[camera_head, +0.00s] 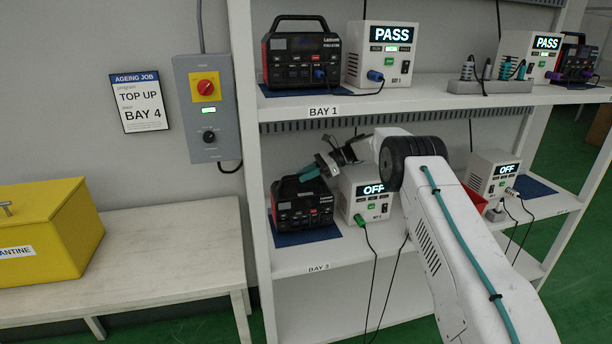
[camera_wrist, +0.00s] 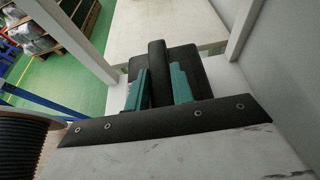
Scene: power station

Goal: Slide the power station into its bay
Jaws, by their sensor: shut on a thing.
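The power station (camera_head: 303,207), a black and red box with a top handle, is on the lower shelf in the bay labelled BAY 3 (camera_head: 318,268). It stands at or just over a blue mat (camera_head: 308,237), left of a white tester (camera_head: 366,192) reading OFF. My gripper (camera_head: 312,172) reaches in from the right, its teal fingers at the top of the station. In the wrist view my gripper (camera_wrist: 158,88) is shut on the black handle (camera_wrist: 157,62), one teal finger on each side. I cannot tell whether the station touches the mat.
A wall sign (camera_head: 140,102) reads TOP UP, BAY 4. An empty blue mat (camera_head: 535,188) lies right of another OFF tester (camera_head: 493,174). A power station (camera_head: 303,58) and PASS testers stand above. The shelf upright (camera_head: 250,150) is close left. A green-plug cable hangs in front.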

